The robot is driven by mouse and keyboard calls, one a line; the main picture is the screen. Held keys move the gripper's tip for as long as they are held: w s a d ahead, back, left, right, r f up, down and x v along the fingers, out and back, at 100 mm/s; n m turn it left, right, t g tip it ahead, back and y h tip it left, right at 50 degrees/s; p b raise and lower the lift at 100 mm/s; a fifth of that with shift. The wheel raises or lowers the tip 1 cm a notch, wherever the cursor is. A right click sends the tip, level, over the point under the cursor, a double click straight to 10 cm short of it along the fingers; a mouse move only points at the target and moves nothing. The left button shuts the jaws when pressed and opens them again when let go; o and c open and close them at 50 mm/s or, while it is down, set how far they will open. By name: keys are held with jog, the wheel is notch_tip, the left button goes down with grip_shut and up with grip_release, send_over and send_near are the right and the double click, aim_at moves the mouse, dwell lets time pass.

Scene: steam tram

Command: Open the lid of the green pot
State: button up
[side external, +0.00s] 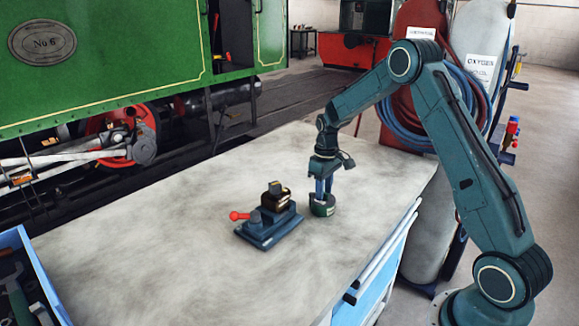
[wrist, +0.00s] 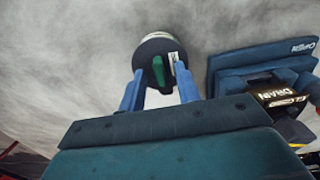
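The green pot (side external: 322,208) stands on the worktable, to the right of a dark blue base unit. In the wrist view its round dark lid (wrist: 147,50) carries a green raised handle (wrist: 158,72) and a small white label. My gripper (side external: 324,190) points straight down over the pot, its fingertips close to the lid. In the wrist view the two blue fingers stand apart on either side of the green handle, with a visible gap on each side. Whether the fingertips touch the lid I cannot tell.
The dark blue unit (side external: 268,229) with a black-topped block and a red-knobbed lever (side external: 240,215) stands close left of the pot. A blue tool crate (side external: 32,262) sits at the table's near left corner. The rest of the grey tabletop (side external: 180,220) is clear.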

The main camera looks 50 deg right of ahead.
jog(key=shift+f, duration=0.1)
jog(key=shift+c, duration=0.4)
grip_shut()
